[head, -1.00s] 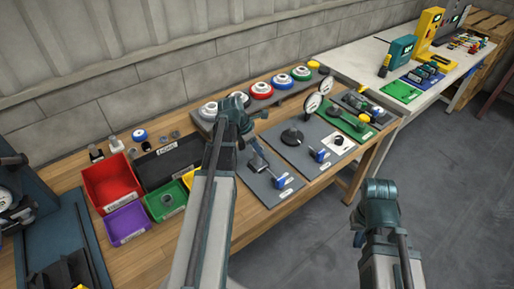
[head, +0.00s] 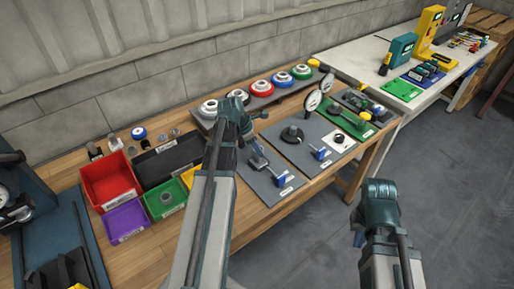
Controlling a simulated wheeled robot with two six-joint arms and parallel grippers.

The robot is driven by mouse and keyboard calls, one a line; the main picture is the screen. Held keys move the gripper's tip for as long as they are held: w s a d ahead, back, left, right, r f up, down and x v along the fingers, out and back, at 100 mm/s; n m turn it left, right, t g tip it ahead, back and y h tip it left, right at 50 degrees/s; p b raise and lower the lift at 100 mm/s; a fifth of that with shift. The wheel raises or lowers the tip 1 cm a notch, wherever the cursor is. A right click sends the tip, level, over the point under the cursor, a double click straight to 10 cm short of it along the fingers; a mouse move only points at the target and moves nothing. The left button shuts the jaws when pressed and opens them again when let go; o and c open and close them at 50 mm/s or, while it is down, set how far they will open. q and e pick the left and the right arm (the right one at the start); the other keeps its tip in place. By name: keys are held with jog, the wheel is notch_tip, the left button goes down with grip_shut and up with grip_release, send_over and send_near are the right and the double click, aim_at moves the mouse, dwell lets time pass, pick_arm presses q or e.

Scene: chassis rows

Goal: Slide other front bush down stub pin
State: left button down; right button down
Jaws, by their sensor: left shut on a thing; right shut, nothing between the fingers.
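My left arm reaches over the leftmost grey plate (head: 262,192) on the wooden bench. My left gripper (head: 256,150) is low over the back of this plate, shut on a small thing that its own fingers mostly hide. I take this to be the bush, but its shape is too small to tell. A grey metal fixture with a blue part (head: 278,181) stands on the plate, just in front of the gripper. I cannot make out the stub pin or whether the bush is around it. My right gripper (head: 358,238) is shut and empty, over the floor right of the bench.
A raised grey rack (head: 247,104) with several coloured ring parts runs along the back. Red (head: 110,180), purple (head: 125,220), green (head: 165,201) and black bins stand left. Plates with dial gauges lie to the right. A white table (head: 350,62) is beyond.

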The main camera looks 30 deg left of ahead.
pick_arm(q)
jog(key=shift+f+b, duration=0.45)
jog(key=shift+f, duration=0.15)
jog(key=shift+c, duration=1.4)
grip_release()
jog(key=shift+r, duration=0.15)
jog(key=p+v, duration=1.3)
jog(key=shift+s+a+r, duration=0.15)
jog(key=shift+r, duration=0.1)
